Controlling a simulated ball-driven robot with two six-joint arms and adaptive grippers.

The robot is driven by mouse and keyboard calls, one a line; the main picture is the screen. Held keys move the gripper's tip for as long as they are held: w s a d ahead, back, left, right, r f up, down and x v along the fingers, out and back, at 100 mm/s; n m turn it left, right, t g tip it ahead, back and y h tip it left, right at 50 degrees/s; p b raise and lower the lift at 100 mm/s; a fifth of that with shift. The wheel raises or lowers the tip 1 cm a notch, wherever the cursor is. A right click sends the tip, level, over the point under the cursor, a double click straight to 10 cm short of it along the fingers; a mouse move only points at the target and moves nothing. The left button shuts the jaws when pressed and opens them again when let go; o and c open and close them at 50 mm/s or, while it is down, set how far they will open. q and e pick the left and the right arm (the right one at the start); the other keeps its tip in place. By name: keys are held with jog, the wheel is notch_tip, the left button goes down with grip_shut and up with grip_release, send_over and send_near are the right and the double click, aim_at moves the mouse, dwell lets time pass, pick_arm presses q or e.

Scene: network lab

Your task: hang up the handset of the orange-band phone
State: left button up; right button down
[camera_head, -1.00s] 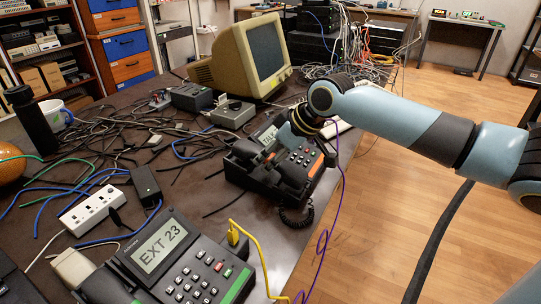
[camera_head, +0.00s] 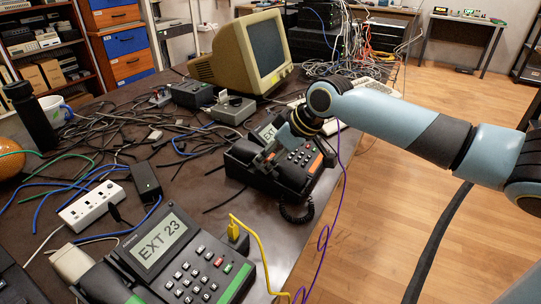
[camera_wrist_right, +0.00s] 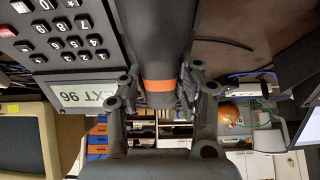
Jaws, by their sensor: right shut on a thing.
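The orange-band phone (camera_head: 313,161) sits on the dark table, its screen and keypad partly hidden behind my right gripper. Its dark handset (camera_head: 291,177) lies along the left side of the phone, over the cradle side. I cannot tell whether it rests fully in the cradle. My right gripper (camera_head: 268,153) is shut on the handset from above. In the right wrist view the handset's orange band (camera_wrist_right: 158,85) lies between the two fingers, beside the keypad and the EXT 96 screen (camera_wrist_right: 88,96). My left gripper is out of view.
A green-band phone (camera_head: 185,262) marked EXT 23 stands at the near edge. A beige monitor (camera_head: 230,55) stands behind. Tangled cables (camera_head: 110,135) and a white power strip (camera_head: 93,205) cover the left. A coiled cord (camera_head: 297,212) hangs at the table's right edge.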

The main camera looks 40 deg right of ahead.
jog(key=c, duration=0.8)
grip_release()
jog(key=shift+c, duration=0.2)
jog(key=v, duration=1)
jog(key=shift+s+d+r, duration=0.25)
jog(key=shift+d, duration=0.1)
jog(key=shift+s+a+r, duration=0.15)
jog(key=shift+s+r, duration=0.15)
jog(key=shift+r, duration=0.2)
